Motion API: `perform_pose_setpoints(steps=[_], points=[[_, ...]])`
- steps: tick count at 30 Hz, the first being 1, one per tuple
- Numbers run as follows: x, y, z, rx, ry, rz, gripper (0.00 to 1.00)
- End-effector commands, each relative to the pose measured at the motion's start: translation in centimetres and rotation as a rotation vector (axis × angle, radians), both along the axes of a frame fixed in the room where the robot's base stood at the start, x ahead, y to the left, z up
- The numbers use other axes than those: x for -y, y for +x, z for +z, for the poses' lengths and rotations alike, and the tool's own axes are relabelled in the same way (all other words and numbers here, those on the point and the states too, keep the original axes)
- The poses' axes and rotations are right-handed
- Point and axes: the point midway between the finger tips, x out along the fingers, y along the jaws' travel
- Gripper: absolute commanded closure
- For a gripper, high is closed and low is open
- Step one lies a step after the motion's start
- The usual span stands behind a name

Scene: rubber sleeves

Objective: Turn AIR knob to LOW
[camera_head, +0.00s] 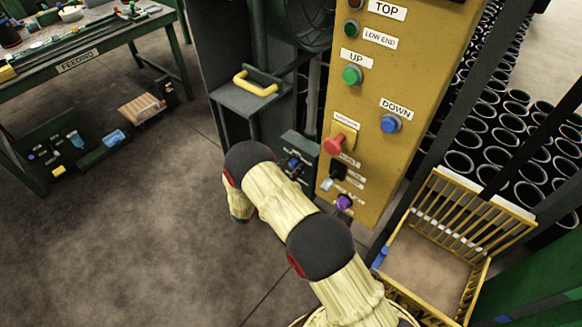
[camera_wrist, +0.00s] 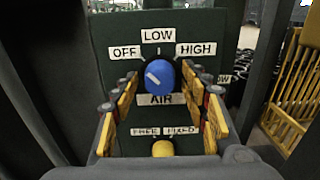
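The AIR knob (camera_wrist: 159,76) is round and blue, on a dark green panel (camera_wrist: 105,40) in the wrist view. OFF is at its upper left, LOW above, HIGH at its upper right, and AIR below. Its white mark slants up and left, towards OFF. My gripper (camera_wrist: 159,84) is open, with one yellow-padded finger on each side of the knob. Gaps show between the fingers and the knob, so I see no contact. In the head view my arm reaches down to the small dark green box (camera_head: 303,146) and mostly hides my gripper.
A yellow knob (camera_wrist: 163,148) labelled FREE and FIXED sits below. A yellow control column (camera_head: 400,60) with several buttons stands right of the box. A yellow handle (camera_head: 255,83) juts out to its left. A yellow crate (camera_head: 430,257) stands at right.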

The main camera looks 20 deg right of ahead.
Motion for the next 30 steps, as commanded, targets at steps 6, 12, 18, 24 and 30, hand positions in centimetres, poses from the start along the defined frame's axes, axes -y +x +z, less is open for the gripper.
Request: perform_pose_setpoints(steps=[6,12,18,24,30], points=[[-0.01,-0.01,-0.01,0.000,0.000,0.000,0.69],[-0.01,-0.01,-0.01,0.000,0.000,0.000,0.81],[-0.01,0.00,-0.01,0.000,0.000,0.000,0.92],[-0.02,0.00,-0.02,0.006,0.004,0.000,0.95],[-0.04,0.04,-0.04,0.052,0.038,0.000,0.95]])
